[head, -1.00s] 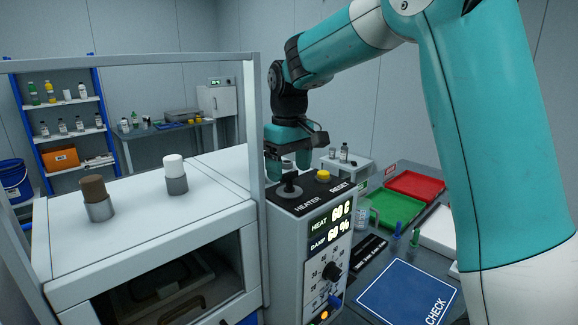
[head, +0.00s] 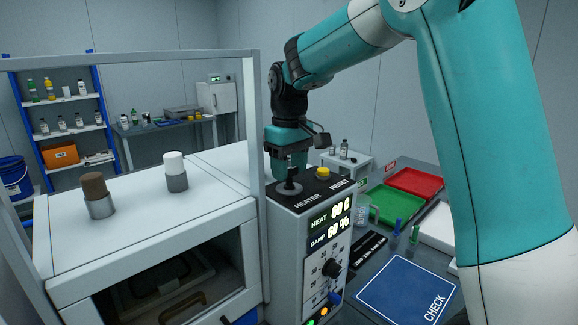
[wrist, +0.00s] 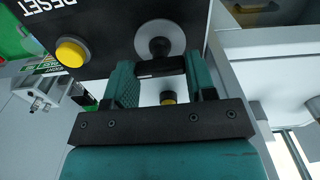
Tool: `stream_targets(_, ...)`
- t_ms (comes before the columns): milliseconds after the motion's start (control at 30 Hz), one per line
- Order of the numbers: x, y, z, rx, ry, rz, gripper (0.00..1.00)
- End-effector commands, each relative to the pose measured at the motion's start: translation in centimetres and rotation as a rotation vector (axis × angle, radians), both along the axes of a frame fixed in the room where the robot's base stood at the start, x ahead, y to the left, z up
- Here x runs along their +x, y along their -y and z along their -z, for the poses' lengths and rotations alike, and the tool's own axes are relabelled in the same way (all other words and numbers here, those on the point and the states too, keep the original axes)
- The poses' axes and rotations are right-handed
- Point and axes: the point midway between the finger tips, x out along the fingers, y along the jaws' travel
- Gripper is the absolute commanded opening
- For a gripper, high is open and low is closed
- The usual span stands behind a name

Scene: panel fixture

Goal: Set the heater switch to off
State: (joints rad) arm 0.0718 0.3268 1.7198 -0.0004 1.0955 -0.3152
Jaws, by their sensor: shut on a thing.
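The heater switch is a small black lever on a round grey plate (head: 289,189), on top of the control box above the printed word HEATER. In the wrist view its plate (wrist: 176,37) and dark lever (wrist: 160,66) show at the fingertips. My gripper (head: 289,177) points down over the switch, its teal fingers shut on the lever. The wrist view also shows the fingers of my gripper (wrist: 160,80) on either side of it. The fingers hide part of the lever, and I cannot tell which setting it is at.
A yellow RESET button (head: 323,173) sits close right of the switch. The box front has lit HEAT and DAMP displays (head: 331,222) and a black dial (head: 331,268). A frame post (head: 257,180) stands close left. Green (head: 388,207) and red (head: 413,182) trays lie to the right.

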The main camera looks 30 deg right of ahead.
Motion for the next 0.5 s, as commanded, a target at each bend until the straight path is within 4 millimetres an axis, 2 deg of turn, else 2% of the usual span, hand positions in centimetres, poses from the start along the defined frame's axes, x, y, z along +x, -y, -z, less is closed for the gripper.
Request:
stream_targets(267,0.05,0.00,-0.17,0.000,0.001,-0.183,0.27)
stream_targets(500,0.07,-0.01,-0.19,0.000,0.002,-0.409,0.27)
